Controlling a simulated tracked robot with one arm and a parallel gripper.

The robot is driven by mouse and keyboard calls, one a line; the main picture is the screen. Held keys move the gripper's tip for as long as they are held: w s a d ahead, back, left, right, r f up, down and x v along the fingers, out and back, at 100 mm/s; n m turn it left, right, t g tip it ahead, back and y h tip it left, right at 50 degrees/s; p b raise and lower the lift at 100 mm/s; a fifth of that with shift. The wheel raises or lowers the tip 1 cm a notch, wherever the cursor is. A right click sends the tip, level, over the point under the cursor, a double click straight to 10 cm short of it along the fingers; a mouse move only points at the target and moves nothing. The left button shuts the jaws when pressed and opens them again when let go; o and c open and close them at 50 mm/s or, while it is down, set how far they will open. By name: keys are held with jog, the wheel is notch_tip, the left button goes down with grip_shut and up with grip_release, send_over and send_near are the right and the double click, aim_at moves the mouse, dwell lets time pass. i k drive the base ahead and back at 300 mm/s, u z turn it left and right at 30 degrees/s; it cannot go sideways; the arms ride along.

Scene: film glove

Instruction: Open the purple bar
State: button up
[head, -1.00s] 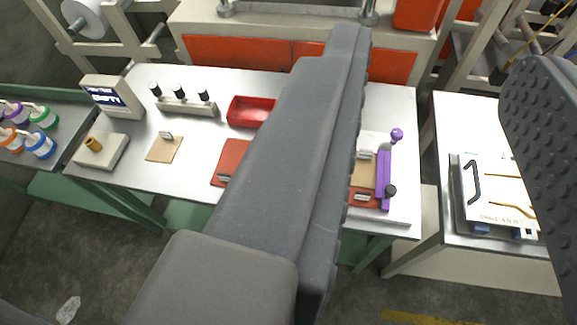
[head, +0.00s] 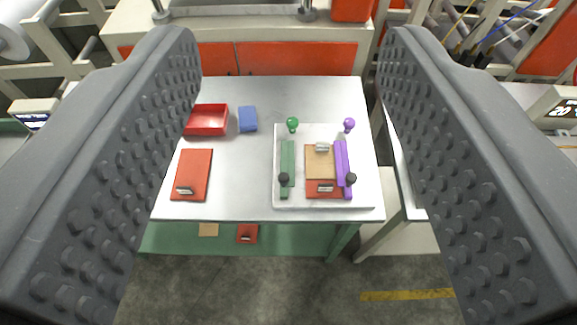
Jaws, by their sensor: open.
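The purple bar (head: 342,165) lies on the right side of a white board (head: 308,203) on the metal table. It has a black knob near its front end, and a purple ball knob (head: 349,125) stands by its far end. It lies along the right edge of a tan and red piece with metal clips (head: 320,162). A green bar (head: 287,165) lies along the left edge. My gripper (head: 292,45) is open, its two ridged grey fingers wide apart at the left and right of the view. The board shows between them, farther away, and neither finger touches it.
On the table (head: 240,180) are a red tray (head: 207,120), a blue block (head: 248,119) and a red plate with a clip (head: 193,173). A tan piece (head: 208,230) and a red piece (head: 247,233) lie on the green shelf below. Orange-fronted machinery stands behind.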

aim_at(345, 164)
jog(key=z, duration=2.2)
jog(key=k, duration=0.7)
jog(key=u, duration=1.15)
jog(key=i, duration=1)
jog(key=z, duration=0.1)
